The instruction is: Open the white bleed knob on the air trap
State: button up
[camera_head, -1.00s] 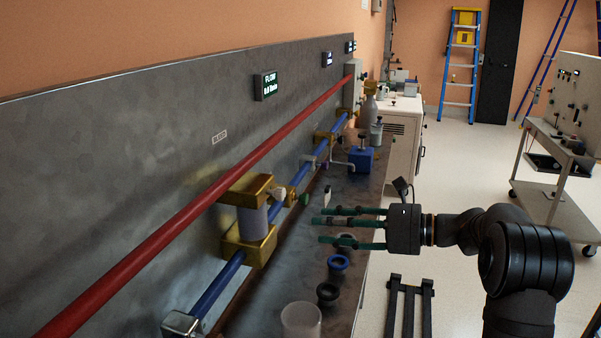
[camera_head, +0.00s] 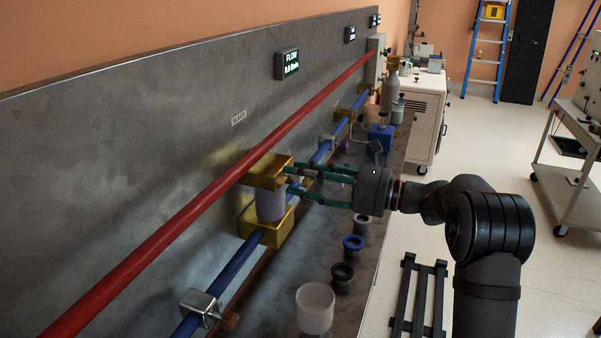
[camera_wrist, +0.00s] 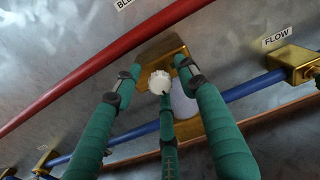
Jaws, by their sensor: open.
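The air trap has a brass top block (camera_head: 264,172), a pale bowl (camera_head: 270,204) and a brass lower block (camera_head: 266,226) on the blue pipe. In the wrist view its white bleed knob (camera_wrist: 160,82) stands in front of the brass top block (camera_wrist: 165,47), with the pale bowl (camera_wrist: 183,102) behind. My gripper (camera_head: 290,182) has green fingers, which reach left to the trap's top block. In the wrist view the open gripper (camera_wrist: 160,85) has its fingers spread around the knob; contact cannot be told. In the head view the fingers hide the knob.
A red pipe (camera_head: 190,208) runs along the grey panel above the blue pipe (camera_head: 226,272). Below on the bench stand a clear cup (camera_head: 315,308), a black ring (camera_head: 342,277) and a blue ring (camera_head: 353,244). A blue block (camera_head: 380,138) stands farther back.

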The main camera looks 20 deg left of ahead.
jog(key=shift+a, duration=0.1)
jog(key=shift+c, duration=0.9)
grip_shut()
